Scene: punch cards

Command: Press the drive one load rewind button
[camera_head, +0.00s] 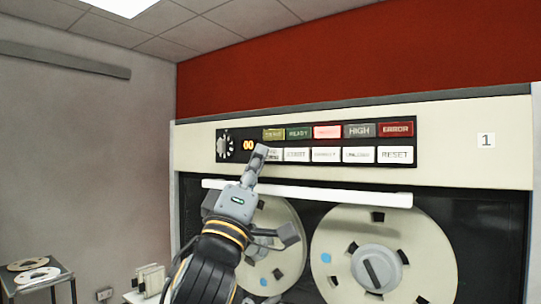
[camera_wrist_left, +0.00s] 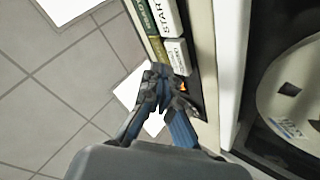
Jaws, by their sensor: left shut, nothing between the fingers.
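The drive's control panel (camera_head: 315,143) is a black strip with two rows of buttons, on a cream cabinet marked 1. The load rewind button (camera_head: 274,156) is the white leftmost one of the lower row, partly hidden by my left gripper (camera_head: 260,151). That gripper is shut and empty, its fingertips at the button's left side. In the left wrist view my fingertips (camera_wrist_left: 167,82) are together at the near end of a white button (camera_wrist_left: 178,57), beside the START button (camera_wrist_left: 163,17). I cannot tell whether they touch it. My right gripper is not in view.
The START button (camera_head: 297,155) is close on the right, and a round dial (camera_head: 223,146) is on the left. A white bar (camera_head: 305,194) runs below the panel, above two tape reels (camera_head: 384,259). A small table with reels (camera_head: 38,279) stands at lower left.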

